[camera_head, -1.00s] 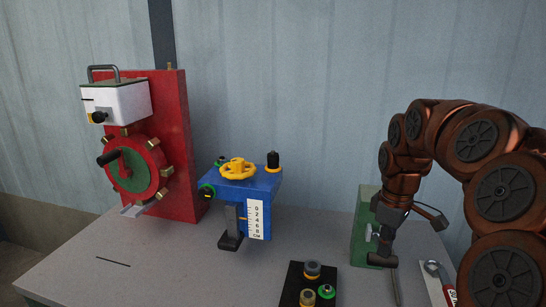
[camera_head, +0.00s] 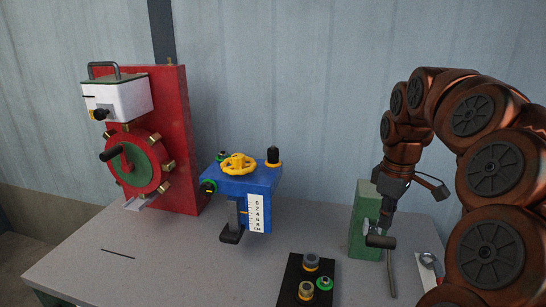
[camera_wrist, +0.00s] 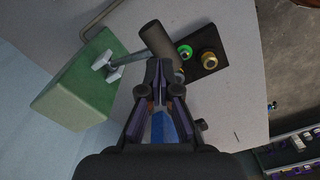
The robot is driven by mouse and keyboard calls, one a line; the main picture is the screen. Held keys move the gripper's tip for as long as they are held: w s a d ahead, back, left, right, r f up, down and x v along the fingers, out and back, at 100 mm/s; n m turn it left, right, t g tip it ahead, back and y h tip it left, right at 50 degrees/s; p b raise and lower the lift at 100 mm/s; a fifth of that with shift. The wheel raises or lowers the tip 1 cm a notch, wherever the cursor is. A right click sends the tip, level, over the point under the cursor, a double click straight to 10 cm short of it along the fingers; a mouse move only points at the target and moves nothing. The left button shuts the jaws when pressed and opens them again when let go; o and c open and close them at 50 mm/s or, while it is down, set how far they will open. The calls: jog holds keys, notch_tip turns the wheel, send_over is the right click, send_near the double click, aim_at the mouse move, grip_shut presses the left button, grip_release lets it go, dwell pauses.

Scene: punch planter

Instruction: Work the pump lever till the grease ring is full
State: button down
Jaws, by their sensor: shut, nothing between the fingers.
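A green block (camera_head: 365,222) on the table carries a silver lever with a dark cylindrical grip (camera_head: 380,241), which looks like the pump lever. In the wrist view the grip (camera_wrist: 159,40) lies just beyond my fingertips, and the lever arm (camera_wrist: 127,60) runs from it to a winged silver pivot on the green block (camera_wrist: 75,85). My gripper (camera_wrist: 165,68) is shut and empty, pointing down at the grip; whether it touches the grip I cannot tell. It also shows in the head view (camera_head: 386,214), above the grip. I cannot make out which part is the grease ring.
A red stand (camera_head: 180,140) with a brass-studded wheel (camera_head: 135,162) stands at left. A blue device (camera_head: 231,189) with a yellow handwheel and scale stands mid-table. A black plate (camera_head: 292,272) with knobs is in front. A bent rod (camera_head: 391,275) lies beside the green block. The front-left table is largely clear.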

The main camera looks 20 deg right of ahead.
notch_tip(320, 180, up, 6)
jog(key=p, duration=0.3)
dwell(0.5)
jog(key=s+a+f+p, duration=0.1)
jog(key=s+a, duration=0.1)
jog(key=a, duration=0.7)
jog(key=s+a+f+p, duration=0.1)
jog(key=s+a+p, duration=0.1)
jog(key=a, duration=0.8)
jog(key=s+a+f+m+g+p, duration=0.1)
jog(key=s+a+f+m, duration=0.1)
jog(key=s, duration=0.4)
jog(key=s+a+f+m, duration=0.2)
jog(key=s+a+f, duration=0.3)
jog(key=s+a, duration=0.1)
jog(key=shift+s+a+m+g+p, duration=0.3)
jog(key=shift+s+g+p, duration=0.1)
jog(key=shift+s, duration=0.25)
